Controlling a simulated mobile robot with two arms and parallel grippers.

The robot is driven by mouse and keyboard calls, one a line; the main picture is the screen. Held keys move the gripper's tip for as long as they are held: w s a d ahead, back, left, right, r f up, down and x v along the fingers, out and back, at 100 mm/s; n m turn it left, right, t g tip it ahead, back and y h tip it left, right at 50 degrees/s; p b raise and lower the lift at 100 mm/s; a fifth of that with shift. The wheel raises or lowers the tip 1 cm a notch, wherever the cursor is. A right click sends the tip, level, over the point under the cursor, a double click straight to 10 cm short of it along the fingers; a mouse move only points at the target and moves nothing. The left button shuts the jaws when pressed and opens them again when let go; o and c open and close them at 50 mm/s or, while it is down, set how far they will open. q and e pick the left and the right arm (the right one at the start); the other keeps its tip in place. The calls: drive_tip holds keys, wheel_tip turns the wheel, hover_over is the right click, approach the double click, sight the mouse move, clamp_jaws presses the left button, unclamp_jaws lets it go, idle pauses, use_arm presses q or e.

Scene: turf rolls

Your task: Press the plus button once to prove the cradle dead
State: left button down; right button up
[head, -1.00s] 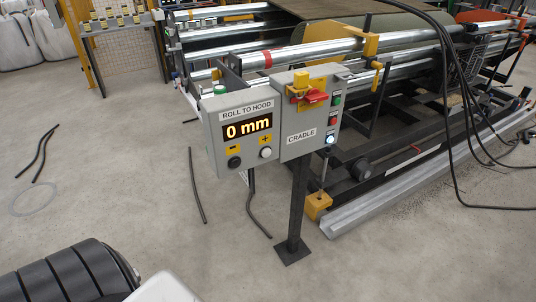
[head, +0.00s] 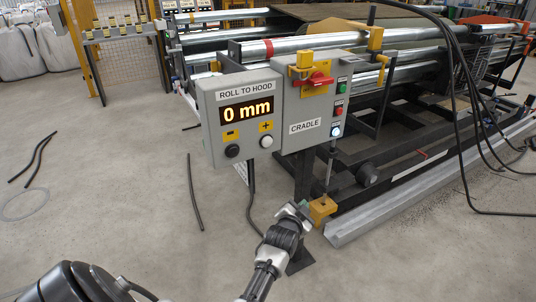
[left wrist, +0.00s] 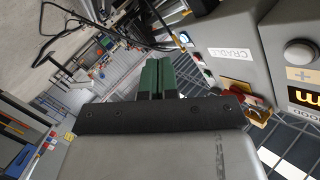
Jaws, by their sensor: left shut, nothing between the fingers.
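The grey control box (head: 210,125) stands on a post and its display (head: 247,110) reads "0 mm". The white button (head: 266,142) sits under the yellow plus sign (head: 266,126); the black button (head: 232,151) sits under the yellow minus sign (head: 231,135). The adjoining CRADLE box (head: 300,105) carries a red rotary switch (head: 315,80). My left gripper (head: 297,210) is below the boxes, in front of the post, apart from the plus button. In the left wrist view its green fingers (left wrist: 160,76) are together and empty; the white button (left wrist: 301,52) shows at the right.
A yellow block (head: 322,208) and a long grey rail (head: 400,193) lie right of the post. Metal rollers (head: 305,47) stand behind the boxes. Black cables (head: 455,110) hang at the right. Open floor (head: 110,180) lies to the left.

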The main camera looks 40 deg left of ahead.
use_arm(q)
drive_tip(key=a+r+t+y+b, duration=0.2)
drive_tip(key=a+r, duration=0.3)
drive_tip(key=r, duration=0.8)
drive_tip(key=shift+w+a+r+n+t+y, duration=0.2)
drive_tip(key=shift+a+n+t+y, duration=0.15)
drive_tip(key=shift+y, duration=0.45)
use_arm(e)
drive_tip(key=shift+w+a+f, duration=0.1)
drive_tip(key=shift+w+f, duration=0.1)
drive_tip(key=shift+w, duration=0.4)
drive_tip(key=shift+w+a+f, duration=0.1)
drive_tip(key=shift+w+f, duration=0.1)
drive_tip(key=shift+w, duration=0.35)
